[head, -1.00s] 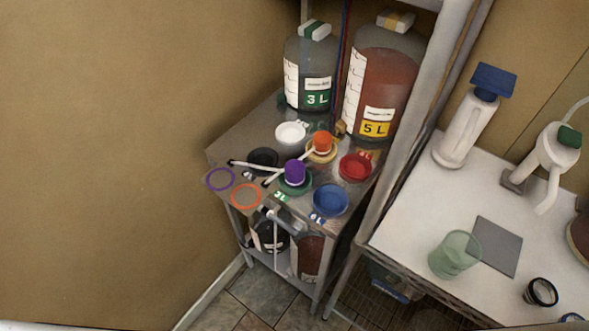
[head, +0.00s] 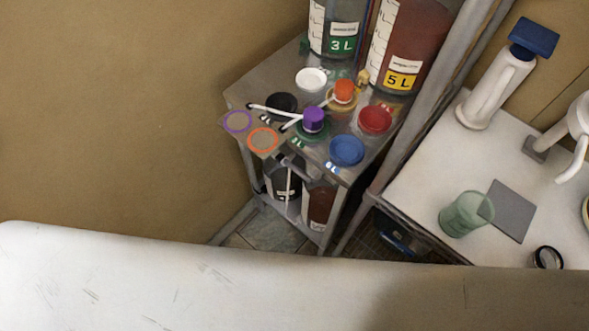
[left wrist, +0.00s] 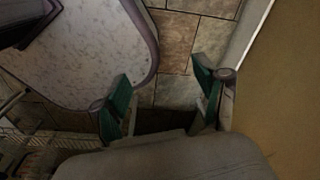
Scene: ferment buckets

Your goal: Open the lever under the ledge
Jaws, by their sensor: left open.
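In the head view, a grey fitting (head: 294,167) sits below the front edge of the steel cart's ledge (head: 232,92). It may be the lever, but its shape and setting are too small to tell. My left gripper (left wrist: 162,92) shows in the left wrist view with its two green fingers apart and nothing between them. Stone floor tiles lie behind the fingers, and no lever shows in that view. I cannot see the left gripper in the head view. My right gripper is in neither view.
A grey post (head: 420,110) parts the cart from the white table (head: 415,190). The wall is at the left.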

